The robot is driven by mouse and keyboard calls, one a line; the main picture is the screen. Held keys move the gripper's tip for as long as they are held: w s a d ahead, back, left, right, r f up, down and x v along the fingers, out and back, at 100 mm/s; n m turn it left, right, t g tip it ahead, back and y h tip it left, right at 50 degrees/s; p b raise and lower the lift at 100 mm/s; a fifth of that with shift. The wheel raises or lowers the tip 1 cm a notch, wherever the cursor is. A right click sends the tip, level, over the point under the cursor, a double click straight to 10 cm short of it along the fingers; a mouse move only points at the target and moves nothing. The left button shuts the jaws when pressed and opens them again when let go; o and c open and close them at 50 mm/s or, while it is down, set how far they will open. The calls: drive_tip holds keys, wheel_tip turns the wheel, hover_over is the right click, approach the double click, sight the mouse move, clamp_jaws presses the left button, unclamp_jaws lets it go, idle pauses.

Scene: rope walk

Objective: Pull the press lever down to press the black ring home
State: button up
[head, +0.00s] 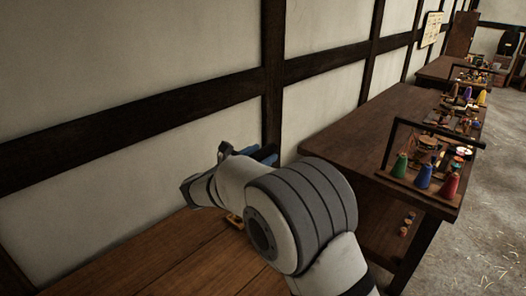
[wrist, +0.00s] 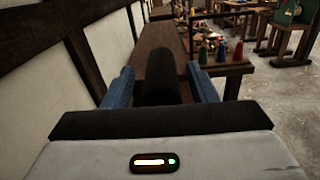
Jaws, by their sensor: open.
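My gripper (head: 264,154) is at the end of my bent arm, above the near wooden bench and close to the wall. In the wrist view its two blue fingers (wrist: 160,70) stand apart. A dark, round-topped shape (wrist: 160,76) shows between them; I cannot tell whether it is part of my gripper or a lever handle. I cannot make out the press, its lever or the black ring for certain. A small yellowish-brown piece (head: 235,221) on the near bench is partly hidden by my arm.
The near bench (head: 180,262) is otherwise bare where it shows. A farther bench (head: 350,135) bears a rack with green, blue and red cones (head: 423,176). More benches stand beyond. The timbered wall (head: 130,150) is close on the left; open floor (head: 490,210) lies right.

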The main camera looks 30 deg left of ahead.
drive_tip(key=shift+w+d, duration=0.15)
drive_tip(key=shift+w, duration=0.2)
clamp_jaws()
idle(0.4)
